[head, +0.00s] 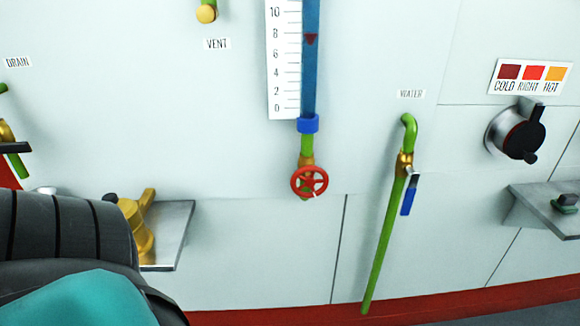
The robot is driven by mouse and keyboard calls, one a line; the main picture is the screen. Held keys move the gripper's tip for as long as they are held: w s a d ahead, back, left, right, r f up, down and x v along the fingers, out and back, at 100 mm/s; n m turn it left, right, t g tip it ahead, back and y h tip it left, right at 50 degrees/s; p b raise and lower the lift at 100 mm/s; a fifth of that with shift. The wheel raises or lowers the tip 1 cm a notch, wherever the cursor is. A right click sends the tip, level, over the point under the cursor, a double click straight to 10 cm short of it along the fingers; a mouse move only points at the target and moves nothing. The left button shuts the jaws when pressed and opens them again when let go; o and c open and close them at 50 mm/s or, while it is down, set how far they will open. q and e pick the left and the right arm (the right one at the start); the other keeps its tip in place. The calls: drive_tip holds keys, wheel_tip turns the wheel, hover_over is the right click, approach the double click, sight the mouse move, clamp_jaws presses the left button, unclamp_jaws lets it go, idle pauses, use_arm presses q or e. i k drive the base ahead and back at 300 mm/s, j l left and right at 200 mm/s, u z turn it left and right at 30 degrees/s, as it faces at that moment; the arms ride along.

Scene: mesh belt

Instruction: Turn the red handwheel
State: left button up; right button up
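The red handwheel (309,181) is a small spoked wheel on a brass valve (306,159), near the middle of the head view. It sits below a blue collar (308,124) and a short green pipe (306,145) at the foot of a blue-filled gauge tube (311,65). A small white mark shows at the wheel's lower right edge. Nothing touches the wheel or covers it. Neither of my grippers shows in the view. A black ribbed and teal part, seemingly of my own arm, fills the lower left corner.
A green WATER pipe (379,250) with a blue lever (409,196) stands to the right of the wheel. A grey shelf (176,236) carries a yellow fitting (142,226) at left. A black-handled dial (523,135) and another shelf (530,207) are at right. The wall around the wheel is clear.

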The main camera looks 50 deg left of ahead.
sight(309, 180)
drive_tip(key=i+l+u, duration=0.15)
drive_tip(key=l+u, duration=0.15)
drive_tip(key=u, duration=0.2)
drive_tip(key=i+l+u, duration=0.1)
drive_tip(key=l+u, duration=0.25)
drive_tip(key=u, duration=0.15)
